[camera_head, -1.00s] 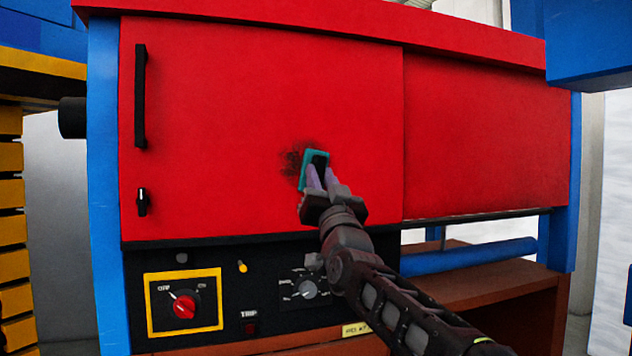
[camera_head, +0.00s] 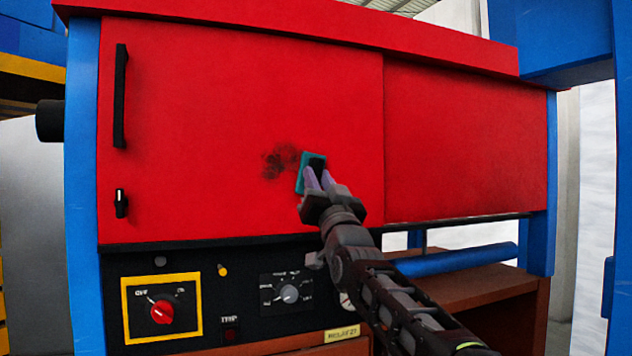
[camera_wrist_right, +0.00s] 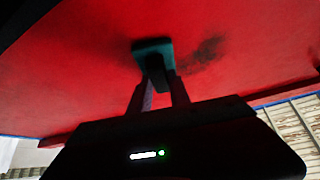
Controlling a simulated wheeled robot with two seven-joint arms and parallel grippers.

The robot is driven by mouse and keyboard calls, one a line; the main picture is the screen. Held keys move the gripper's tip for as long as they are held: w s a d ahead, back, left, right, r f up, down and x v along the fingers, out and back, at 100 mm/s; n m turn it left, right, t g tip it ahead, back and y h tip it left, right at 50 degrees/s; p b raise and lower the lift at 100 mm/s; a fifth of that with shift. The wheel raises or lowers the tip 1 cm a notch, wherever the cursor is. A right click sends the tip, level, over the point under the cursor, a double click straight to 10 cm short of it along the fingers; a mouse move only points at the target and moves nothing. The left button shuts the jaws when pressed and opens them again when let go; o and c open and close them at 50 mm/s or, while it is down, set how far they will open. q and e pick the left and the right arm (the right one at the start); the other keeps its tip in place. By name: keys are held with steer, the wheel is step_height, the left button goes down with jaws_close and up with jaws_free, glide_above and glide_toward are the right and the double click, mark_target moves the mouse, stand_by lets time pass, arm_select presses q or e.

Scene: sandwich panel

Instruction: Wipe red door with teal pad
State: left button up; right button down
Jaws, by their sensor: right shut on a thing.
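The red door (camera_head: 200,150) is the left front panel of the cabinet, with a black vertical handle (camera_head: 121,97) at its left edge. A dark smudge (camera_head: 279,162) marks the door right of its middle. My right gripper (camera_head: 315,178) is shut on the teal pad (camera_head: 302,174), which is at the door's face just right of the smudge. In the right wrist view the pad (camera_wrist_right: 152,46) lies against or very near the door; contact is hard to tell. The smudge (camera_wrist_right: 205,52) shows beside it there. My left gripper is not in view.
Below the door is a black control panel with a red knob (camera_head: 161,311) in a yellow frame and a grey dial (camera_head: 289,293). A small black latch (camera_head: 121,203) sits under the handle. A blue beam (camera_head: 565,40) juts in at the upper right.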

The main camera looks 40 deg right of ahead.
steer(key=shift+r, duration=0.1)
steer(key=shift+r+p, duration=0.55)
steer(key=shift+r, duration=0.2)
steer(key=shift+a, duration=0.1)
steer(key=shift+w+a, duration=0.25)
steer(key=shift+a, duration=0.25)
steer(key=shift+w+a, duration=0.3)
steer(key=shift+a, duration=0.45)
steer(key=shift+w+a, duration=0.15)
steer(key=shift+a, duration=0.2)
